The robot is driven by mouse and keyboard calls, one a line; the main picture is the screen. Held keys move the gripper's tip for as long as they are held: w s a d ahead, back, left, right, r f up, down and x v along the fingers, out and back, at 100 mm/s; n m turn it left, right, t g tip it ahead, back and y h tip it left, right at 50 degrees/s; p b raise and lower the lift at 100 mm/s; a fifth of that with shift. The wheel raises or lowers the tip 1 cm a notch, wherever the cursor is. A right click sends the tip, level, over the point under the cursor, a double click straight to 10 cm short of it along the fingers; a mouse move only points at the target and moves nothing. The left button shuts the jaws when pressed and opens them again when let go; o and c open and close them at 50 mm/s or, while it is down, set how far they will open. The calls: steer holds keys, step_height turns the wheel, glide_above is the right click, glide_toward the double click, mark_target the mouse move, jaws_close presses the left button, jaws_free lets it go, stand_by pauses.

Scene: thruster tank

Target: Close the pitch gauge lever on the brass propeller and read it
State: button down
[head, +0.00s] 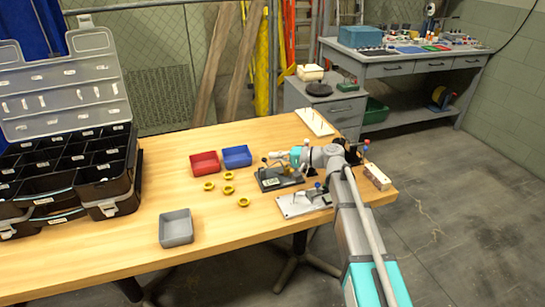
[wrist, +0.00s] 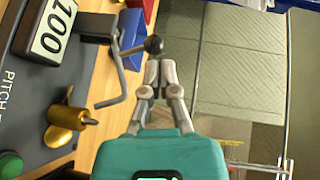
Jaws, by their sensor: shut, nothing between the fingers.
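The dark pitch gauge base (head: 270,181) lies on the wooden table, beside my arm in the head view. In the wrist view its display (wrist: 52,28) shows 100, turned sideways. The brass propeller (wrist: 72,118) sits on the base, below the display in that picture. A bent grey lever (wrist: 119,72) ends in a black ball knob (wrist: 154,44). My gripper (wrist: 161,66) is shut and empty, its fingertips just below the knob in the picture. Whether they touch it I cannot tell. A green button (wrist: 10,163) is on the base's near corner.
Several brass rings or propellers (head: 243,202) lie loose on the table. A red bin (head: 205,163), a blue bin (head: 237,157) and a grey bin (head: 176,228) stand nearby. A light plate fixture (head: 291,207) is close to my arm. An open organizer (head: 105,190) fills the left.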

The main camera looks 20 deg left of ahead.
steer(key=d+r+p, duration=0.1)
steer(key=d, duration=0.8)
steer(key=shift+w+r+p, duration=0.3)
steer(key=shift+r+p, duration=0.05)
steer(key=shift+r, duration=0.05)
steer(key=shift+s+d, duration=0.1)
